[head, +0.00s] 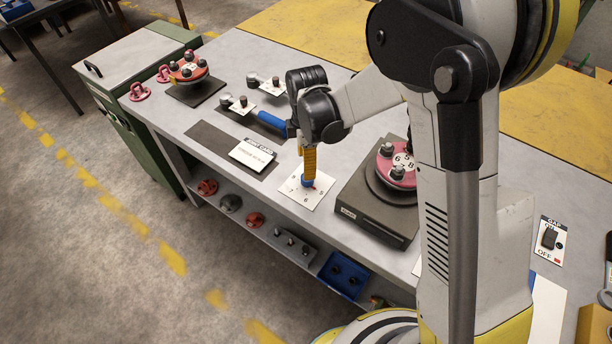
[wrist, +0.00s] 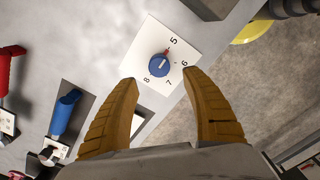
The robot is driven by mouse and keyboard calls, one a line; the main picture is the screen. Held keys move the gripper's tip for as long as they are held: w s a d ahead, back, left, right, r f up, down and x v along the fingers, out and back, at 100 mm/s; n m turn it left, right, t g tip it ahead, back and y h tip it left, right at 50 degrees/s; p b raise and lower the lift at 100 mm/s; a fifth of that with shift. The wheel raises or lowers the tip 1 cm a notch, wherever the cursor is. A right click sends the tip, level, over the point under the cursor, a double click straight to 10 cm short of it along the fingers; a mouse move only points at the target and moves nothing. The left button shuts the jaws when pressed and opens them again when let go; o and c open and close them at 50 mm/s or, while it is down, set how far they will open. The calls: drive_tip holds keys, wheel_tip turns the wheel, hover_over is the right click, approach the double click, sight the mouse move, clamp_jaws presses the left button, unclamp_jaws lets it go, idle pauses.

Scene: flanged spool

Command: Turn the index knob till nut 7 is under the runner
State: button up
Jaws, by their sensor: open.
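The index knob is blue and round, on a white card (head: 294,198) numbered 5 to 8. In the wrist view the knob (wrist: 159,66) carries a pale line, and a red mark shows at its edge toward the 5. My gripper (wrist: 159,77) is open, its yellow fingers on either side of the line to the knob. In the head view the fingers (head: 309,172) point down at the knob, which is mostly covered. The red flanged spool (head: 403,179) with numbers and dark nuts sits on a dark base (head: 372,222), partly behind my arm. I cannot make out the runner or nut 7.
A blue-handled tool (head: 272,123) and a printed card (head: 253,153) lie left of the knob. Another red flange (head: 187,70) stands at the far left. A switch plate (head: 549,240) marked OFF is at the right. The bench's front edge is close to the knob card.

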wheel_tip(320, 180, down, 7)
drive_tip(key=shift+f+b, duration=0.15)
drive_tip(key=shift+b, duration=0.6)
drive_tip(key=c, duration=1.2)
